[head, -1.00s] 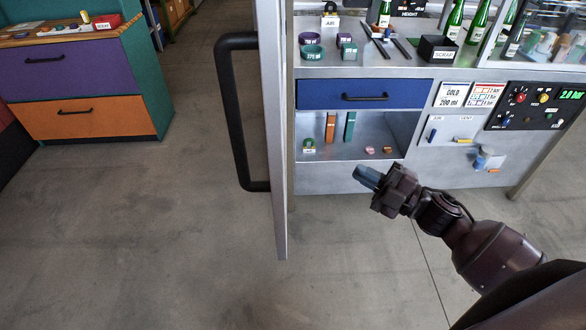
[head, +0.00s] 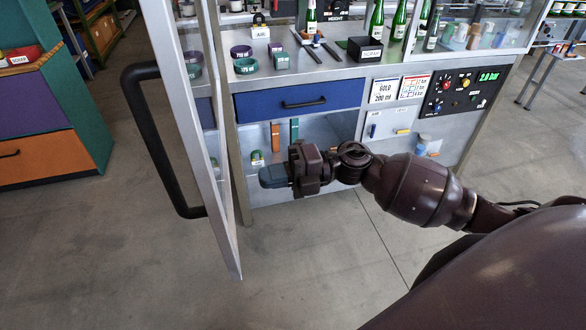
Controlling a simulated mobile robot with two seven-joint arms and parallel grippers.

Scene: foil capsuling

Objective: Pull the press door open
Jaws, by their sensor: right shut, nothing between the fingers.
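The press door (head: 203,130) is a tall pale-framed panel, standing ajar at the left front of the grey press cabinet. Its long black handle (head: 158,150) is on the door's left side. My right gripper (head: 268,177) is shut and empty. It shows in front of the cabinet's lower shelf, to the right of the door's edge and apart from the handle in the picture. My left gripper is not in view.
A blue drawer (head: 298,100) is in the cabinet above the open shelf. Bottles (head: 376,20) and a black scrap box (head: 365,48) stand on top. A control panel (head: 462,90) is at right. A drawer unit (head: 50,115) stands at left. The floor in front is clear.

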